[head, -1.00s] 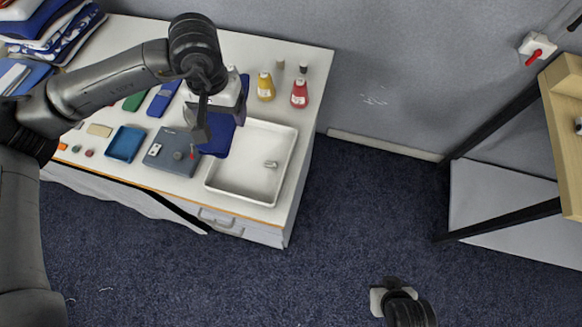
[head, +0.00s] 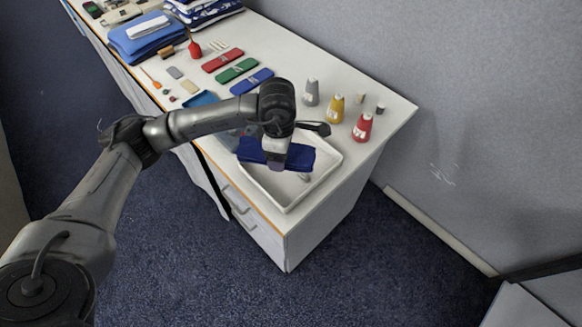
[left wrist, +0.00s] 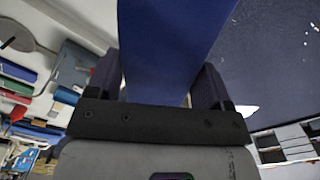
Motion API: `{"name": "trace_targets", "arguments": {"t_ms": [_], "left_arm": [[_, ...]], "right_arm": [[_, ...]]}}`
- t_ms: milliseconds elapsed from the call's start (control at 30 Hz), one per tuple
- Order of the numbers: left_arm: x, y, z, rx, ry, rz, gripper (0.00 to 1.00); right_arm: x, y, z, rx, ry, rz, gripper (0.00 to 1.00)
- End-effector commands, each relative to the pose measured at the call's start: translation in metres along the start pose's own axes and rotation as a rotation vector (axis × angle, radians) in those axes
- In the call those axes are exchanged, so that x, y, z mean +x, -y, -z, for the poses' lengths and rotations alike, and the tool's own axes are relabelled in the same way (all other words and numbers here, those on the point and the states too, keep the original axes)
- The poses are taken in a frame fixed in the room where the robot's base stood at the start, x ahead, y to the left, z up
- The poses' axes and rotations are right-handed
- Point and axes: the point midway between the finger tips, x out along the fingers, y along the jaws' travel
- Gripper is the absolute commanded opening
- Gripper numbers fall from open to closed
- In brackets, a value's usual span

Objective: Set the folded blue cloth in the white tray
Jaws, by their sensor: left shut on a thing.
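The folded blue cloth (head: 300,157) is dark blue and hangs over the white tray (head: 289,203) in the head view. My left gripper (head: 277,160) is shut on the cloth, which sticks out on both sides of it. The cloth (left wrist: 165,45) also fills the space between the fingers in the left wrist view. The tray is shallow and rectangular, at the near right end of the table. The cloth and gripper hide its far left part. I cannot tell whether the cloth touches the tray. My right gripper is out of view.
Grey, yellow (head: 336,109) and red (head: 363,127) bottles stand behind the tray. Red, green and blue (head: 251,81) flat cases lie to the left. The table's right edge and the wall are close by.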

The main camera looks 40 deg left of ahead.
Motion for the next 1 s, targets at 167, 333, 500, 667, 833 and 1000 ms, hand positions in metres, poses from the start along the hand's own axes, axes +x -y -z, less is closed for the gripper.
{"name": "trace_targets", "arguments": {"t_ms": [167, 333, 500, 667, 833, 1000], "left_arm": [[0.028, -0.004, 0.029, -0.438, -0.003, 0.002, 0.48], [0.041, -0.007, 0.049, -0.740, -0.002, 0.001, 0.48], [0.048, -0.009, 0.060, -0.908, 0.000, 0.000, 0.48], [0.058, -0.022, 0.058, -0.966, 0.003, 0.002, 0.48], [0.079, -0.053, 0.045, -0.973, 0.002, 0.003, 0.48], [0.100, -0.085, 0.032, -0.971, 0.003, 0.003, 0.48]], "right_arm": [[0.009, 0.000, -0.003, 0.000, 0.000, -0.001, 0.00], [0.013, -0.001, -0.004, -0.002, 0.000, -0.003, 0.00], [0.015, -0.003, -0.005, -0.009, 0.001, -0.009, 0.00], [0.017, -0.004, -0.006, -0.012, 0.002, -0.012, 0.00], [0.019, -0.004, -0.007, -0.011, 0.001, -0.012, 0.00], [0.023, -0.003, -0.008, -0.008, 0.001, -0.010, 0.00]]}}
